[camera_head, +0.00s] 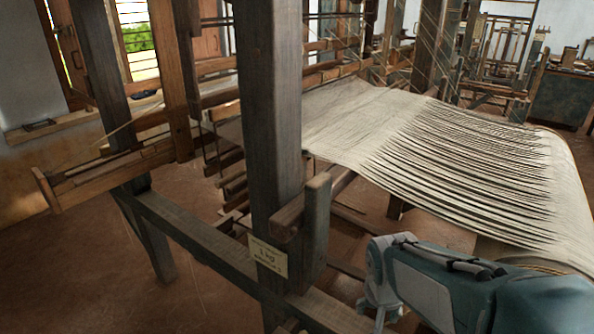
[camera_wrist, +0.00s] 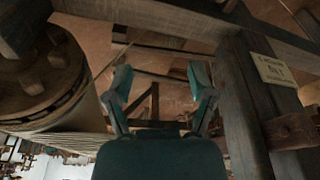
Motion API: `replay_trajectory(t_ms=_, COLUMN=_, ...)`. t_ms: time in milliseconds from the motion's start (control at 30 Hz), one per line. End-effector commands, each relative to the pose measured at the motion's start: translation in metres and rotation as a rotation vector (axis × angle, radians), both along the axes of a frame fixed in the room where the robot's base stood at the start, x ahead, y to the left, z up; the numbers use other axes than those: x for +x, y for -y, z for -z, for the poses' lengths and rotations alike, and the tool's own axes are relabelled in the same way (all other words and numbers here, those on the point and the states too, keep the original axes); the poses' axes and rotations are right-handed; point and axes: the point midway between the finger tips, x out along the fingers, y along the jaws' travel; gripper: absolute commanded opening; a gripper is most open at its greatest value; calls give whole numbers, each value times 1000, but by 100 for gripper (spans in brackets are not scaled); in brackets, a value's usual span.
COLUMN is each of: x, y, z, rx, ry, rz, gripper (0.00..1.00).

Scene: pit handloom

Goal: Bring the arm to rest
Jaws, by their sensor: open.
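My gripper (camera_wrist: 160,88) is open in the wrist view, its two teal fingers spread apart with nothing between them. Beyond the fingers are dim timbers and the reddish floor. In the head view, my arm (camera_head: 440,285) lies at the lower right, beside the loom post and in front of the cloth.
A dark loom post (camera_head: 270,120) with a paper label (camera_head: 267,257) stands left of my arm. Pale warp threads (camera_head: 450,160) stretch behind it. In the wrist view, a round wooden beam end (camera_wrist: 40,75) is left, and the labelled post (camera_wrist: 243,110) is close on the right.

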Motion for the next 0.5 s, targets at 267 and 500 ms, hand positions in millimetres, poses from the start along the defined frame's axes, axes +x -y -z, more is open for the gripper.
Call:
replay_trajectory(t_ms=267, x=-50, y=3, z=-59, rx=-6, ry=136, rz=-144, gripper=71)
replay_trajectory(t_ms=500, x=-92, y=3, z=-88, rx=-27, ry=237, rz=-264, gripper=71)
